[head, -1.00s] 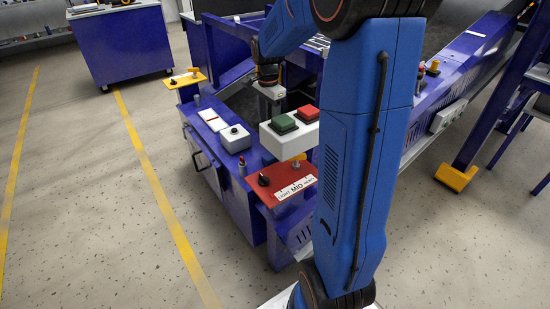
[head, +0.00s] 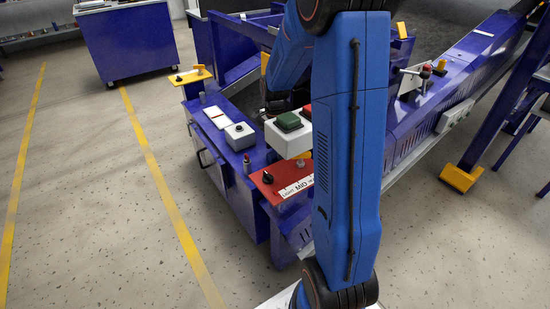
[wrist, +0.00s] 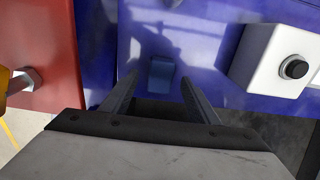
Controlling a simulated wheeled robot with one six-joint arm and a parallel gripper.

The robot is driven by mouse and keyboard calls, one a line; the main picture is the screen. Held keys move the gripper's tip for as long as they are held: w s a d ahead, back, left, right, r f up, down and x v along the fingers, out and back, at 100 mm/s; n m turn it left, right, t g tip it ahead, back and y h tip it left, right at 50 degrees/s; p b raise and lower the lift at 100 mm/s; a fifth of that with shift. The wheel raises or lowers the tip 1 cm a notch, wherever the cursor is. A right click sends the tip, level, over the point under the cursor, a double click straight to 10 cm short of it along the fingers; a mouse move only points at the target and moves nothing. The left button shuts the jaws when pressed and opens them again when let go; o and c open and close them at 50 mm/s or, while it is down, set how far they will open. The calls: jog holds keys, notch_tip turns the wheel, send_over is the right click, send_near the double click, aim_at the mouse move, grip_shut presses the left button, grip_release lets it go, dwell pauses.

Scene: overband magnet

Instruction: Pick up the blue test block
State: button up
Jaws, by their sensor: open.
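The blue test block (wrist: 161,73) is small and sits on a blue-purple surface in the upper middle of the wrist view. My gripper (wrist: 160,78) is open, with its two dark fingers to the left and right of the block in the picture. I see a gap on both sides of the block, and no finger visibly touches it. I cannot tell how far the fingertips are above the surface. In the head view my blue arm hides most of the gripper, and I cannot make out the block there.
A white box with a black button (wrist: 282,62) stands right of the block; a red plate (wrist: 45,45) is at left. In the head view, a white box with green and red buttons (head: 282,141) stands near my arm. A blue conveyor frame (head: 440,110) runs along the right.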

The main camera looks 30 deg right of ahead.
aim_at(275, 154)
jog(key=shift+w+d+f, duration=0.1)
jog(key=shift+f, duration=1.45)
jog(key=c, duration=1.1)
jog(key=shift+r, duration=0.1)
notch_tip(275, 154, up, 10)
jog(key=shift+f, duration=0.1)
